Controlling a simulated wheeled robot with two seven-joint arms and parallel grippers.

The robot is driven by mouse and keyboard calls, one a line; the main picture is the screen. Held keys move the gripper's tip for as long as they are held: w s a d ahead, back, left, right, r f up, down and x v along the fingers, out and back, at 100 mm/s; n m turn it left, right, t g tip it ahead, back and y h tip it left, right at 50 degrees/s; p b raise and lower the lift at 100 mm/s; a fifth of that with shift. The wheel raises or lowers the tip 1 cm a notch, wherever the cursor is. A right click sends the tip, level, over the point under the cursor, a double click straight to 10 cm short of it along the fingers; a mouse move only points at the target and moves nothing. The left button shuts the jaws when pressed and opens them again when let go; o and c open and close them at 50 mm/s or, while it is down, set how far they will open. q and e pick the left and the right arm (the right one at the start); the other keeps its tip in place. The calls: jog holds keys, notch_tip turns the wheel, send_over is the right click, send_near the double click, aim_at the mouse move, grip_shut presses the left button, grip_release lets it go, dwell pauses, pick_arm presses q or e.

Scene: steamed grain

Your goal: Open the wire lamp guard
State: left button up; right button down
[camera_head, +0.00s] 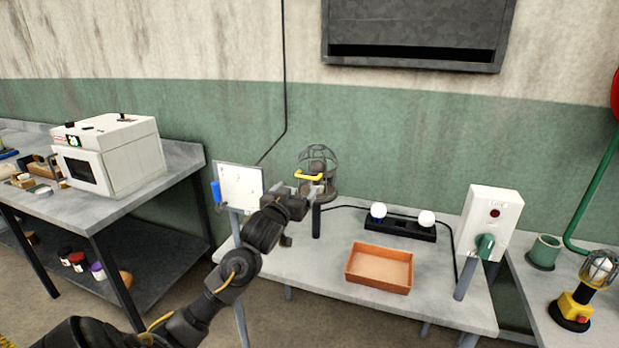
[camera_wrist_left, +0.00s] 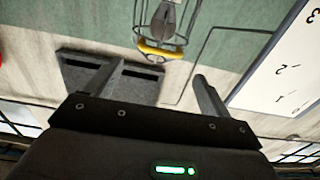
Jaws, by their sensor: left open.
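The wire lamp guard (camera_head: 331,157) is a dark domed cage around a grey lamp, above the back of the middle table in the head view. A yellow handle (camera_head: 308,176) sits low on its front. My left gripper (camera_head: 318,191) is open just below and in front of the handle, partly covering the lamp's base. In the left wrist view, the guard (camera_wrist_left: 179,22) and its handle (camera_wrist_left: 160,51) are at the top, beyond my open, empty fingers (camera_wrist_left: 153,86). The handle appears apart from the fingers. My right gripper is in neither view.
An orange tray (camera_head: 380,283), a black holder with two white bulbs (camera_head: 400,227) and a white switch box (camera_head: 492,222) with a green knob are on the table. A white board (camera_head: 239,187) stands left of the lamp. A second caged lamp (camera_head: 598,270) is far right.

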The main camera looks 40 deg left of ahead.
aim_at(306, 178)
pick_arm(q)
jog(key=p+x, duration=0.2)
jog(key=x, duration=0.7)
jog(key=shift+w+a, duration=0.15)
jog(key=shift+w, duration=0.2)
jog(key=shift+w+a+f, duration=0.15)
jog(key=shift+w+a, duration=0.05)
jog(key=shift+w, duration=0.35)
jog(key=shift+c, duration=0.4)
